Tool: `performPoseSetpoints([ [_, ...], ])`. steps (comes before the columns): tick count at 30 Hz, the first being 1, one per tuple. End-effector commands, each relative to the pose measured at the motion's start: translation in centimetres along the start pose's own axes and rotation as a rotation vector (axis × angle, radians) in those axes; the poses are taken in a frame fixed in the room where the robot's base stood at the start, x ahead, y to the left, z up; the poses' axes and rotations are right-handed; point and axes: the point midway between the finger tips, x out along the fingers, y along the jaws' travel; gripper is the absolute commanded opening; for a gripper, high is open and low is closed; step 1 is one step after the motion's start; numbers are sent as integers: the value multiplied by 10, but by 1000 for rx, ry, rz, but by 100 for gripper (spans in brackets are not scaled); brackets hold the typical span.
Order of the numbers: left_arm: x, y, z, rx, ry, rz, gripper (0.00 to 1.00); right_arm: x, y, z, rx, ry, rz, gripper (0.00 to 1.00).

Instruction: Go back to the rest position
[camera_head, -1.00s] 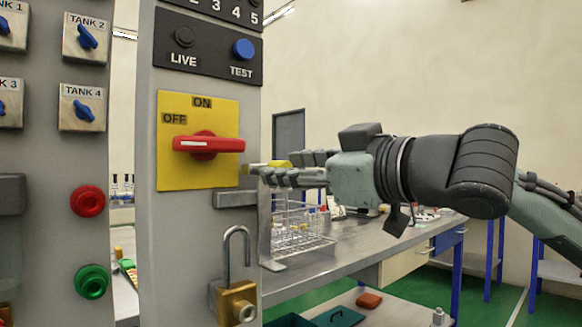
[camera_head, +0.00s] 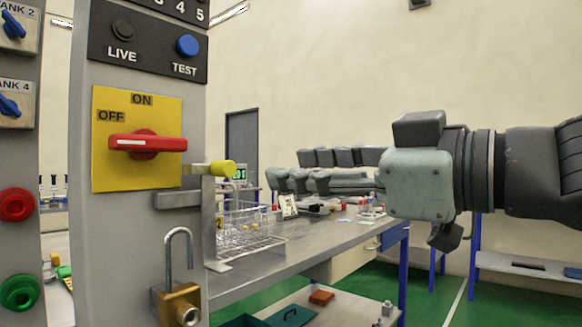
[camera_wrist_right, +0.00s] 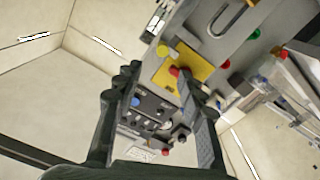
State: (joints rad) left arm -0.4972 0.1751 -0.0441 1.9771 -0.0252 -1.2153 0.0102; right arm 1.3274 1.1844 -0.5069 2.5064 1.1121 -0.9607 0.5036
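My right gripper (camera_head: 288,168) reaches in from the right, its fingers pointing left toward the grey panel. In the right wrist view the fingers (camera_wrist_right: 160,75) are spread, with nothing held between them. The gripper is apart from a lever with a yellow knob (camera_head: 222,168) on a metal bracket at the panel's right edge. The red rotary switch (camera_head: 148,142) on its yellow plate (camera_head: 137,178) has its handle lying about level. My left gripper is not in view.
An open padlock (camera_head: 178,303) hangs low on the panel (camera_head: 90,240). A grey workbench (camera_head: 300,243) with a wire rack (camera_head: 250,240) stands behind. Red (camera_head: 16,204) and green (camera_head: 19,292) buttons are at the left. Green floor is free at the right.

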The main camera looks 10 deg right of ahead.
Motion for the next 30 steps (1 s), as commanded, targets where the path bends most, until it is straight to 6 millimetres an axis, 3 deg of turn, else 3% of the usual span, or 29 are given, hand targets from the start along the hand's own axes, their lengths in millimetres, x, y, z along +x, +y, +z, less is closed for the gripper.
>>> performPoseSetpoints([
  [11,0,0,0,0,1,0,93,1,0,1,1,-1,0,40],
  [14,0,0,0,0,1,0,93,9,3,10,14,-10,-1,40],
  [17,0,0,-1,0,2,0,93,29,10,34,48,-36,4,40],
  [20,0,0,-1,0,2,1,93,58,20,80,104,-82,23,40],
  [23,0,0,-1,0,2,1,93,83,28,142,172,-151,60,40],
  [27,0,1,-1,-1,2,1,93,102,28,247,264,-287,127,40],
  [30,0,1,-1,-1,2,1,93,100,17,323,321,-398,170,40],
])
